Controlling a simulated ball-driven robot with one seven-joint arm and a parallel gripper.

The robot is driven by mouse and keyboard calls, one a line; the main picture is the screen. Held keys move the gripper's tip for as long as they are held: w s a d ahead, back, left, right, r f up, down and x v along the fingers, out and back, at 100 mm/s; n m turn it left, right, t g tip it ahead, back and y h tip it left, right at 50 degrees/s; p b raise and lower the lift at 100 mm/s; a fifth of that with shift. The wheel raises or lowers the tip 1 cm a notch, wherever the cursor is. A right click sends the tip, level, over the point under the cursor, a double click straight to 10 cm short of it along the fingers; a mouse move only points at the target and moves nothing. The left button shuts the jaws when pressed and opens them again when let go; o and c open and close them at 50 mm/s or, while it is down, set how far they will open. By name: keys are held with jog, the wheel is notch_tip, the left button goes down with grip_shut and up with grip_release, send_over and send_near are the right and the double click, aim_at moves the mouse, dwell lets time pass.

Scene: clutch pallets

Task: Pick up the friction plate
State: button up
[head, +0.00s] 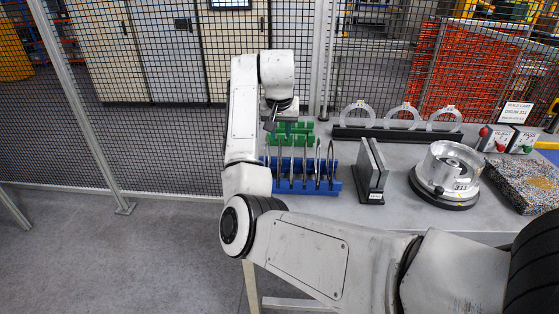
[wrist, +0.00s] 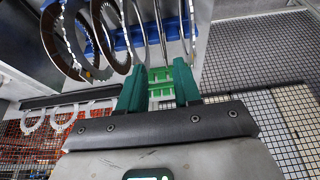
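Several clutch plates stand on edge in a blue rack (head: 312,187) on the table. In the wrist view, ring plates with brown faces, which look like friction plates (wrist: 49,35), stand at the left of the row. Other plates show nearly edge-on, thin and grey. In the head view the plates (head: 318,165) are thin dark edges. My gripper (wrist: 160,78) is open, its two green fingers apart with nothing held between them. In the head view my gripper (head: 270,124) is above the far left part of the racks, its fingers hard to make out.
A green rack (head: 300,128) stands behind the blue one. To the right are a black stand with pale rings (head: 360,133), upright grey plates (head: 372,170), a metal drum (head: 455,170) and a speckled block (head: 525,187). A mesh fence (head: 150,150) runs behind.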

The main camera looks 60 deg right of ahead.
jog(key=shift+w+p+x, duration=0.15)
jog(key=shift+p+x, duration=0.25)
jog(key=shift+x, duration=1.55)
jog(key=shift+w+p+x, duration=0.1)
jog(key=shift+p+x, duration=0.3)
jog(key=shift+x, duration=1.55)
jog(key=shift+a, duration=0.15)
jog(key=shift+c, duration=0.4)
grip_shut()
